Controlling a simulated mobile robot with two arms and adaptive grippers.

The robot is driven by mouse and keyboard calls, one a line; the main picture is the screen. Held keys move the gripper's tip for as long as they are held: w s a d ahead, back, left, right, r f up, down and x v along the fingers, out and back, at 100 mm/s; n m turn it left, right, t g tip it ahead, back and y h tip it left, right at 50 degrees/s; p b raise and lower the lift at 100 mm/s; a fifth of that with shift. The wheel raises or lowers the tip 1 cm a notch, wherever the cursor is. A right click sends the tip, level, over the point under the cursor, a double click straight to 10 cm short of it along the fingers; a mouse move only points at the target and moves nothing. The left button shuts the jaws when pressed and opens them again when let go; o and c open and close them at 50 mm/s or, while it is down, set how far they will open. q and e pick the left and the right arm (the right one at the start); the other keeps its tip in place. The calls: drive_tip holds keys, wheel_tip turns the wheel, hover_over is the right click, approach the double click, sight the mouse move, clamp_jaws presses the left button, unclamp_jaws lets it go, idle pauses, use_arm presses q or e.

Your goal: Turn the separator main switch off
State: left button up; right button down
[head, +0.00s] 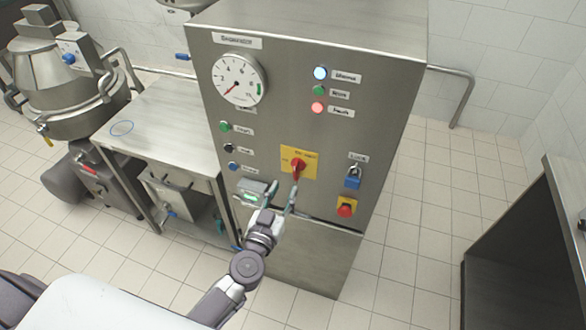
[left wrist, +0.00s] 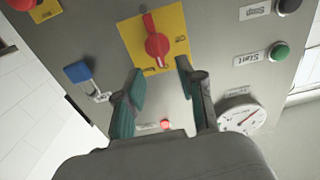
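The main switch is a red rotary handle (head: 297,168) on a yellow plate (head: 311,161), on the front of the steel separator cabinet (head: 330,140). The handle looks roughly upright along the plate; the plate's markings are too small to read. My left gripper (head: 281,190) is just below the switch, in front of the panel. In the left wrist view the picture is turned over, and the red handle (left wrist: 157,46) lies beyond the open fingertips (left wrist: 160,73), roughly in line with the gap. The fingers appear apart from the handle and hold nothing. My right gripper is not in view.
A blue padlock (head: 352,178) and a red button on yellow (head: 346,207) are right of the switch. Several push buttons (head: 225,127) are on the left, with a gauge (head: 239,79) above. A steel table (head: 165,120) stands left; open floor lies right.

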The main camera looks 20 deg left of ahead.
sight(294, 171)
use_arm(q)
drive_tip(key=w, duration=0.7)
drive_tip(key=shift+w+d, duration=0.3)
drive_tip(key=shift+w, duration=0.05)
clamp_jaws()
